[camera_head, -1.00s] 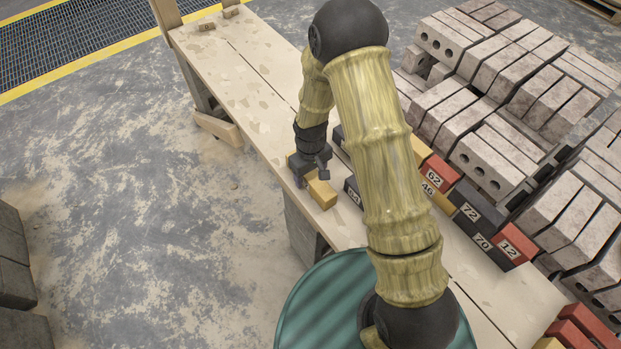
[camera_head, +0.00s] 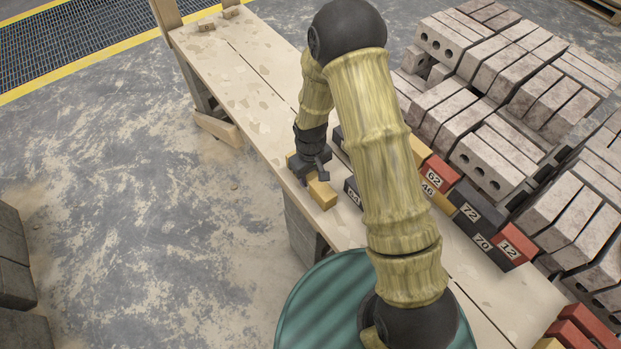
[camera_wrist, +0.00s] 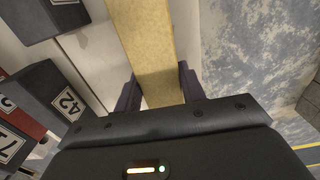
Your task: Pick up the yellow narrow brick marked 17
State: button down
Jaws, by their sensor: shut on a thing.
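A yellow narrow brick (camera_head: 322,195) lies lengthwise on the plank bench, near its front edge. My gripper (camera_head: 315,172) is down over it, with its fingers on either side. In the wrist view the yellow brick (camera_wrist: 152,50) runs up from between the two dark fingers (camera_wrist: 160,92), and my gripper is shut on it. No number shows on the faces of this brick that I can see, so I cannot read its marking. My arm hides part of the bench behind it.
A dark brick marked 64 (camera_head: 353,192) lies close to the right. A row of red, yellow and dark bricks, with 62 (camera_head: 437,174), 72 (camera_head: 472,212) and 12 (camera_head: 513,243), runs along the bench's far side. Stacked grey blocks (camera_head: 490,155) stand behind. The bench's left part (camera_head: 235,60) is mostly clear.

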aim_at(311, 174)
jog(key=shift+r, duration=0.15)
notch_tip(311, 174, up, 10)
jog(key=shift+f+p, duration=0.1)
jog(key=shift+p, duration=0.3)
jog(key=shift+d, duration=0.1)
dwell(0.6)
